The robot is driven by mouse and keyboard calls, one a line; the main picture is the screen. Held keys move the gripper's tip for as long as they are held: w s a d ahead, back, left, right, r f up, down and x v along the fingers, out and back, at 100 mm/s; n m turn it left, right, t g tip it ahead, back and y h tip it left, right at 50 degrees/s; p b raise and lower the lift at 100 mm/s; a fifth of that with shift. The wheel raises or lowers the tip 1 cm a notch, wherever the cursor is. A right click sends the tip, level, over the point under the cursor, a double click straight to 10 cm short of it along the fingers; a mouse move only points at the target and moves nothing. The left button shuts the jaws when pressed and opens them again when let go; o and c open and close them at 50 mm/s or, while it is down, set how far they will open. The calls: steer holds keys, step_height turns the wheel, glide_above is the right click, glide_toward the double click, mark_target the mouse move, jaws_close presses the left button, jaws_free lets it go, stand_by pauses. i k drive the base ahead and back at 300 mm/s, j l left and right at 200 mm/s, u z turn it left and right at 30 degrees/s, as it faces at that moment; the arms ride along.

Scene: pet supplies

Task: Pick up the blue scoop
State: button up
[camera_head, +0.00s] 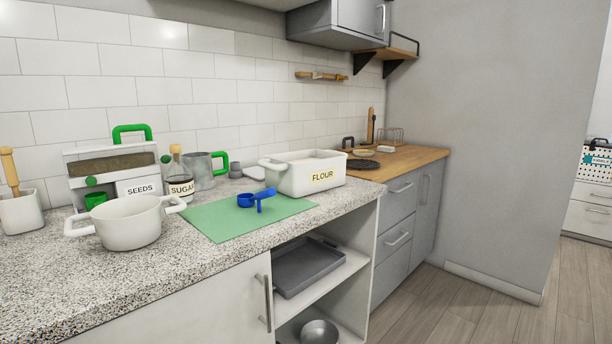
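The blue scoop (257,199) lies on a green mat (225,222) on the speckled counter, near the middle of the view. Its handle points up and to the right, close to the front of the white FLOUR container (321,177). A short blue part hangs or stands down from its middle; I cannot tell what it is. My gripper does not show in this view.
A white two-handled pot (130,224) stands left of the mat. Behind are a SEEDS box (138,188), a SUGAR jar (181,186) and a metal mug with a green handle (200,171). The mat's front part is bare. Open shelves (338,275) lie below.

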mark_target(244, 200)
steer(key=i+j+z, duration=0.1)
steer(key=i, duration=0.55)
steer(key=i+j+z, duration=0.15)
steer(key=i, duration=0.5)
